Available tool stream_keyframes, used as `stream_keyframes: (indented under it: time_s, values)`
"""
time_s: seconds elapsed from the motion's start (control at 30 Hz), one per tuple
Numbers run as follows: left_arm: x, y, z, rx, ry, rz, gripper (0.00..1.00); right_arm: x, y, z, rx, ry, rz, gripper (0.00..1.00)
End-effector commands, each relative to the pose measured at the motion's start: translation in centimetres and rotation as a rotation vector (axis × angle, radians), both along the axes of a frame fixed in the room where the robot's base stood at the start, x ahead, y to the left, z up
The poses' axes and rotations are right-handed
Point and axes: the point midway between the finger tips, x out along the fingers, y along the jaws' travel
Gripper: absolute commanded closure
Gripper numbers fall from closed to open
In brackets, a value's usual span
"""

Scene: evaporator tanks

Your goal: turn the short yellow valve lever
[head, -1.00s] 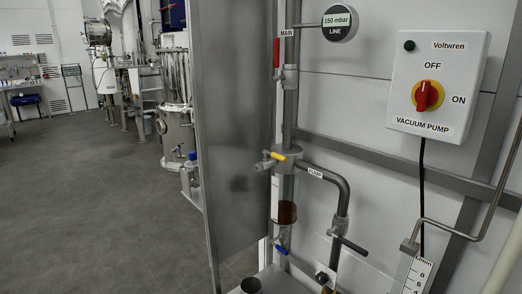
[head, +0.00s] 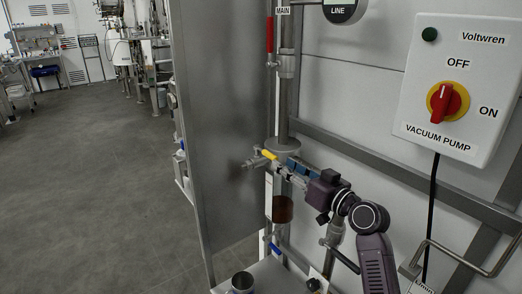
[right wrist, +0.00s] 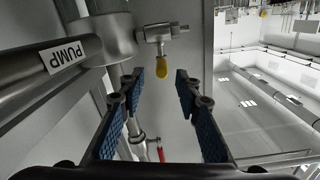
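The short yellow valve lever (head: 269,155) sits on a small side valve (head: 254,163) on the vertical steel pipe, left of the pipe's wide collar (head: 283,144). It also shows in the right wrist view (right wrist: 162,67), just beyond my fingertips. My right gripper (head: 288,167) reaches in from the lower right, its tips close to the lever. In the right wrist view my right gripper (right wrist: 159,83) is open, with blue-padded fingers apart and nothing between them. The lever appears clear of both fingers. My left gripper is not in view.
A red lever (head: 270,34) is above and a blue lever (head: 275,248) below on the same pipe. A metal panel (head: 222,130) stands close on the left. The PUMP pipe (right wrist: 35,75) runs beside my gripper. A vacuum pump switch box (head: 460,90) hangs at right.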

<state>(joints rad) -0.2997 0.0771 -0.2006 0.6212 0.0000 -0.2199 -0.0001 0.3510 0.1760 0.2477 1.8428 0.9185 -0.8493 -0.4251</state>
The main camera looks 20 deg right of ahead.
Motion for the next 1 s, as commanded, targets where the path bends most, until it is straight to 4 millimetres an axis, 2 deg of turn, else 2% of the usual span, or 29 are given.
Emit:
stream_keyframes:
  time_s: [0.17,0.4,0.6,1.0]
  values:
    - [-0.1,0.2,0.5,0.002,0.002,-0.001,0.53,1.3,0.5,0.5,0.004,-0.005,0.002,0.69]
    - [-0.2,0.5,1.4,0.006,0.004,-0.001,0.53,4.7,1.8,0.5,0.006,-0.004,0.002,0.69]
    - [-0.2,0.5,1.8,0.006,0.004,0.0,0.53,6.6,2.4,0.3,0.003,-0.005,0.001,0.69]
    - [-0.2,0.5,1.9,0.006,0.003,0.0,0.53,7.2,2.7,0.2,0.0,-0.003,0.0,0.69]
